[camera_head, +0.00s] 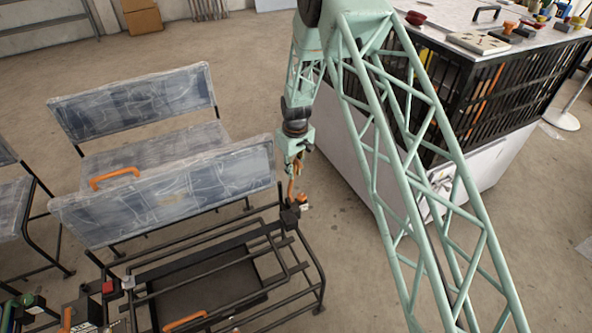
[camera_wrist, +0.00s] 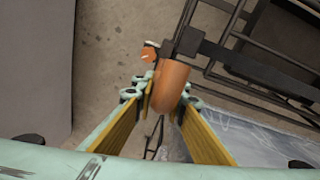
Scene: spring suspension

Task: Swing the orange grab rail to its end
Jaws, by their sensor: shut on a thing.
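The orange grab rail (camera_wrist: 172,85) shows in the wrist view as a thick orange cylinder between my gripper's yellow-padded fingers. In the head view the rail (camera_head: 292,188) is a small orange piece just below the fingers, next to a black bracket (camera_head: 290,215) on the dark tube frame. The fingers hide part of the rail.
A black tube frame (camera_head: 315,270) lies below and left of my gripper. Benches with scuffed grey backs (camera_head: 170,195) stand to the left, one with an orange handle (camera_head: 115,178). A dark slatted cabinet (camera_head: 480,110) stands at the right. Bare floor lies between.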

